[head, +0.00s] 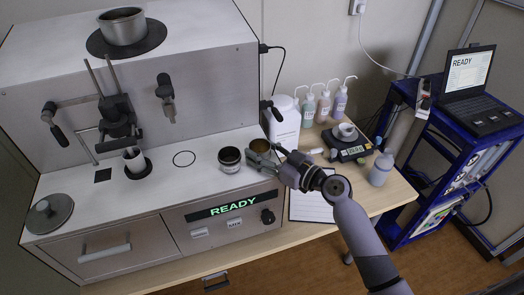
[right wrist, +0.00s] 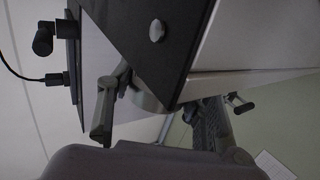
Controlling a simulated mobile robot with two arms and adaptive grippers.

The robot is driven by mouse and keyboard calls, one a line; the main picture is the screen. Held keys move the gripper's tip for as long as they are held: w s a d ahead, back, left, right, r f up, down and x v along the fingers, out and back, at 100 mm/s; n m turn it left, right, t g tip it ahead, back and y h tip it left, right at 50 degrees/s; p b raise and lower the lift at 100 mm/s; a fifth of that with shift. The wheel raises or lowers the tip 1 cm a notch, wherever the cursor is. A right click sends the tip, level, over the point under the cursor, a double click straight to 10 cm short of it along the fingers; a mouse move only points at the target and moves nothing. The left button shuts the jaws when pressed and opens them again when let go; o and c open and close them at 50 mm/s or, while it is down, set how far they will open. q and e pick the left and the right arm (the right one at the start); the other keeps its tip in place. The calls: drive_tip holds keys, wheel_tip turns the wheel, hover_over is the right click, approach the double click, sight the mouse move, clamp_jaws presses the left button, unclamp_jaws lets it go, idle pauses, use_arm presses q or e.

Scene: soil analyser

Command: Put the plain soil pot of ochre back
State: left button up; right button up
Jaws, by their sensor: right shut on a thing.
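The plain soil pot of ochre (head: 260,146) shows as a small round pot with a brownish inside, at the front right of the analyser's white top. My right gripper (head: 264,156) is shut on it, its fingers covering part of the pot's side. I cannot tell whether the pot touches the surface. My left gripper is not in view.
The soil analyser (head: 200,190) reads READY. A cup (head: 134,160) stands on a dark disc to the left. Bottles (head: 308,108), a scale (head: 346,145) and a laptop (head: 472,85) are at the right.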

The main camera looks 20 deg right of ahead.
drive_tip(key=shift+f, duration=0.2)
drive_tip(key=o, duration=1.2)
drive_tip(key=shift+r, duration=0.1)
drive_tip(key=shift+r, duration=0.15)
drive_tip(key=shift+s+d, duration=0.1)
drive_tip(key=shift+s, duration=0.1)
drive_tip(key=b+v, duration=0.5)
drive_tip(key=v, duration=0.6)
drive_tip(key=shift+s+d, duration=0.25)
